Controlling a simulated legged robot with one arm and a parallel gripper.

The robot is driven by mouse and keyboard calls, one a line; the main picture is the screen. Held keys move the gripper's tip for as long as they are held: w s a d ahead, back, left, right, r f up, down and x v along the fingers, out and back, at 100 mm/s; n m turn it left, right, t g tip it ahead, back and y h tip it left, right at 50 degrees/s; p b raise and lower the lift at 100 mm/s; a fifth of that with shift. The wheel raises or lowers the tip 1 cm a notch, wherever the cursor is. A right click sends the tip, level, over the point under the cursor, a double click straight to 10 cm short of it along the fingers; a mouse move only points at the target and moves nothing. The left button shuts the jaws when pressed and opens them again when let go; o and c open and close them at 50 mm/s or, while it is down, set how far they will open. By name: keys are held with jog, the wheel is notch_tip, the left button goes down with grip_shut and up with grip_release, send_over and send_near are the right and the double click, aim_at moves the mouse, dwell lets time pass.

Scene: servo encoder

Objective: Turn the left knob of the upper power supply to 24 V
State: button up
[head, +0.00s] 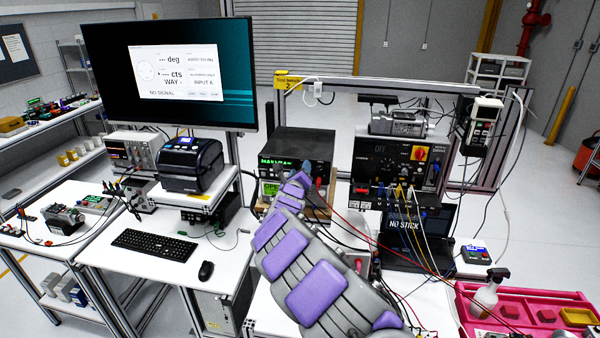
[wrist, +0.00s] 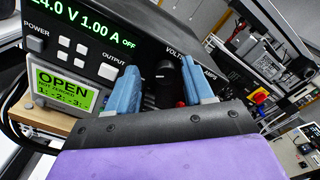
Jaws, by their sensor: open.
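The upper power supply (head: 297,142) is a black box on the bench. In the wrist view its green display (wrist: 85,22) reads "24.0 V 1.00 A OFF". The black left knob (wrist: 165,82), near the "VOLTS" label, shows between the blue fingers of my gripper (wrist: 159,68). My gripper is open, one finger to each side of the knob; I cannot tell whether either finger touches it. In the head view my gripper (head: 298,180) and arm cover much of the supply's front, and the knob is hidden there.
Below the supply a green screen (wrist: 66,92) reads "OPEN". A black control box (head: 400,165) with cables plugged in stands to the right. Red and black leads hang beside my arm.

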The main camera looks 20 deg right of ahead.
jog(key=shift+d, duration=0.1)
jog(key=shift+s, duration=0.45)
jog(key=b+v, duration=0.3)
jog(key=v, duration=1.3)
jog(key=shift+a, duration=0.55)
jog(key=shift+b, duration=0.35)
